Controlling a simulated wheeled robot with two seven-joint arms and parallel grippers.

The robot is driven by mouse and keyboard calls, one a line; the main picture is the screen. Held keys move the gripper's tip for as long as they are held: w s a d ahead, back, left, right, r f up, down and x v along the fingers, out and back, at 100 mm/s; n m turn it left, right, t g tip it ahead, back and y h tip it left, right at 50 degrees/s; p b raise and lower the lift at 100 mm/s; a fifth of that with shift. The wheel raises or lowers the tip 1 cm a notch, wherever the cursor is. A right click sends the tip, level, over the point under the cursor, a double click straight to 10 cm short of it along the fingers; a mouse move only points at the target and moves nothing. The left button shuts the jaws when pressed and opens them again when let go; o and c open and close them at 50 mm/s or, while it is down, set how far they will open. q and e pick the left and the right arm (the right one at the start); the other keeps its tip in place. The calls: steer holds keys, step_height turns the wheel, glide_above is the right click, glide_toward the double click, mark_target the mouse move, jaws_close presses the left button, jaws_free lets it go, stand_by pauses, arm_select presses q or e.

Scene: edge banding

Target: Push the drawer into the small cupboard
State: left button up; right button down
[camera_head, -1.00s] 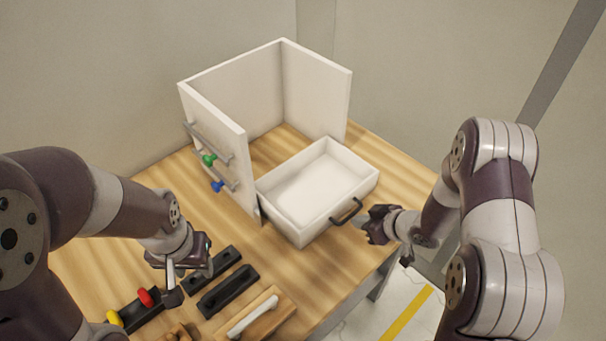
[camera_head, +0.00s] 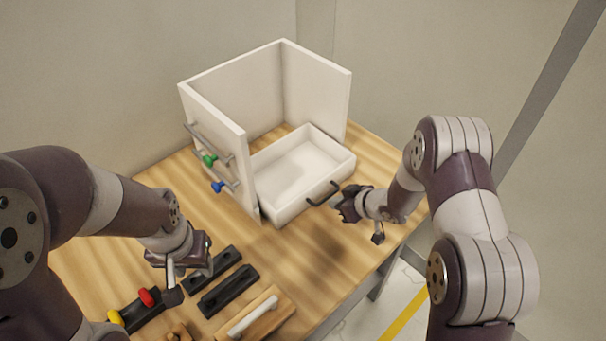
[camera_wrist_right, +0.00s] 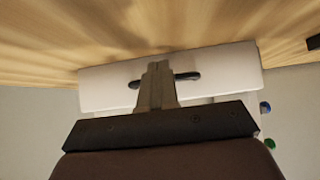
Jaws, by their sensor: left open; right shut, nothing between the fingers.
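The white drawer (camera_head: 300,170) lies on the table, its back part between the walls of the small white cupboard (camera_head: 262,82) and its front part sticking out. Its black handle (camera_head: 322,194) is on the front panel. My right gripper (camera_head: 340,203) is shut and empty, its fingers at the drawer front beside the handle. In the right wrist view the shut fingers (camera_wrist_right: 157,80) cover the middle of the handle and point at the white front panel (camera_wrist_right: 220,72); contact is hard to tell. My left gripper (camera_head: 175,285) is open over the front left of the table, away from the drawer.
Green (camera_head: 208,160) and blue (camera_head: 217,187) knobs hang on rails on the cupboard's left wall. Black blocks (camera_head: 228,290), a wooden block with a white bar (camera_head: 254,313) and red (camera_head: 146,297) and yellow pieces lie near the left gripper. The wooden table (camera_head: 285,250) is clear before the drawer.

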mark_target(319, 192)
steer(key=shift+w+a, duration=1.55)
steer(key=shift+w, duration=0.25)
steer(key=shift+w+a+p, duration=0.45)
steer(key=shift+w+a, duration=0.45)
steer(key=shift+w, duration=0.2)
steer(key=shift+w+a+p, duration=0.4)
steer(key=shift+w+a, duration=0.5)
steer(key=shift+w, duration=0.15)
steer(key=s+d+r+p, duration=0.2)
steer(key=s, duration=0.1)
steer(key=s+d+r+p, duration=0.1)
steer(key=shift+s+d, duration=0.3)
steer(key=shift+d, duration=0.2)
